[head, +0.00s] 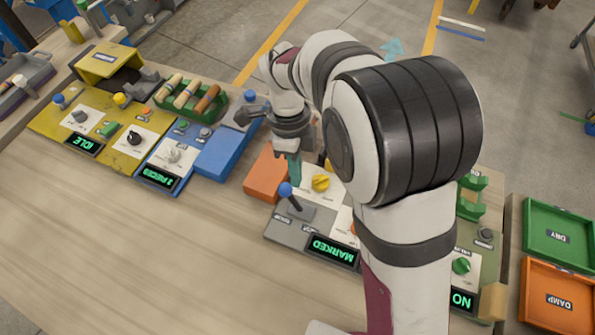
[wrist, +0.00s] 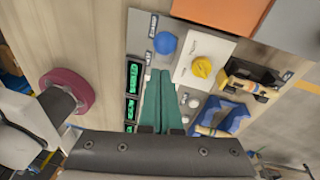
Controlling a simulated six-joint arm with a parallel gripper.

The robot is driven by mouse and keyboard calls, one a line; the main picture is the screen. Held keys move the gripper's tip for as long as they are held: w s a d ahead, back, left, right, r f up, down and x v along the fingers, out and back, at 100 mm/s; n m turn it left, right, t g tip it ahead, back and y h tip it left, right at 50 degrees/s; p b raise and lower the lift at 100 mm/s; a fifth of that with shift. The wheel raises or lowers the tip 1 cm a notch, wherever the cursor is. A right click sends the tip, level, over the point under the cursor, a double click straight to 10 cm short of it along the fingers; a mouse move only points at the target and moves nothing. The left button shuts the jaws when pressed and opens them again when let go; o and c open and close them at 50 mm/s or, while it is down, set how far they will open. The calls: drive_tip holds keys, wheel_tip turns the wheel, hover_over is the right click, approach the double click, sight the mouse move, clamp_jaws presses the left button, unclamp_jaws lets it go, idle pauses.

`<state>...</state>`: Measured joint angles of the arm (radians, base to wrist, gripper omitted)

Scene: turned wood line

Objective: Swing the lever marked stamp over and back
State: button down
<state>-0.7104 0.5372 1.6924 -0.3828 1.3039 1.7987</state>
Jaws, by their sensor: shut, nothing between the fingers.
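The lever (head: 294,202) has a dark shaft topped by a blue ball and stands on a grey panel at the front of the middle station. Its blue ball also shows in the wrist view (wrist: 165,43), just beyond my fingertips. Small labels lie beside the lever, too small to read surely. My gripper (head: 295,182) has teal fingers pointing down, close behind and right of the ball in the head view. The fingers are together and empty, and also show in the wrist view (wrist: 160,73). I cannot tell whether they touch the ball. The station's display (head: 332,251) reads MARKED.
A yellow knob (head: 320,183) sits on a white plate right of the lever. An orange block (head: 266,175) lies behind left. Other stations with knobs and displays stand left; green (head: 560,232) and orange trays (head: 553,300) are right. The bench front is clear.

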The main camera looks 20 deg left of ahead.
wheel_tip(320, 180, up, 13)
drive_tip(key=w, duration=0.2)
drive_tip(key=shift+a, duration=0.2)
drive_tip(key=s+d+r+n+y, duration=0.1)
drive_tip(key=s+d+n, duration=0.2)
drive_tip(key=d, duration=0.5)
drive_tip(key=s+d+n+y, duration=0.1)
drive_tip(key=s+d+n, duration=0.25)
drive_tip(key=d, duration=0.35)
drive_tip(key=s+d+f+n, duration=0.2)
drive_tip(key=s+d, duration=0.1)
drive_tip(key=s, duration=0.2)
drive_tip(key=s+d+f+n+t+y, duration=0.1)
drive_tip(key=s+d+f+n, duration=0.1)
drive_tip(key=s, duration=0.4)
drive_tip(key=shift+s+d+f, duration=0.2)
drive_tip(key=shift+d+f, duration=0.4)
drive_tip(key=shift+f, duration=0.2)
